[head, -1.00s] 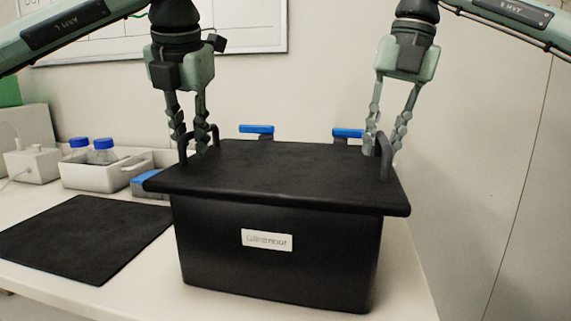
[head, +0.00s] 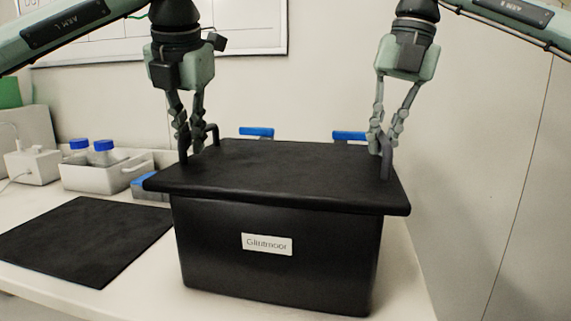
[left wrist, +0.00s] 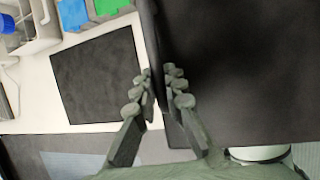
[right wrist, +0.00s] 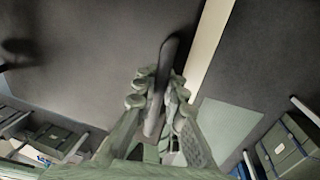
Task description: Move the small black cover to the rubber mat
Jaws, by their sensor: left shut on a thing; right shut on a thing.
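The black cover (head: 285,172) lies flat on top of a black box (head: 225,250) with a white label reading "Glintmoor" (head: 267,244). It has an upright handle at each end. My left gripper (head: 188,142) is shut on the cover's left handle; the left wrist view shows the fingers (left wrist: 157,95) on both sides of it. My right gripper (head: 381,140) is shut on the right handle, with the fingers (right wrist: 160,95) around the bar in the right wrist view. The black rubber mat (head: 85,238) lies bare on the bench at the left.
A white tray (head: 95,178) with two blue-capped bottles (head: 103,152) stands behind the mat. A white device (head: 33,165) is at the far left. Blue-topped items (head: 257,132) stand behind the box. A wall (head: 495,150) rises close on the right.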

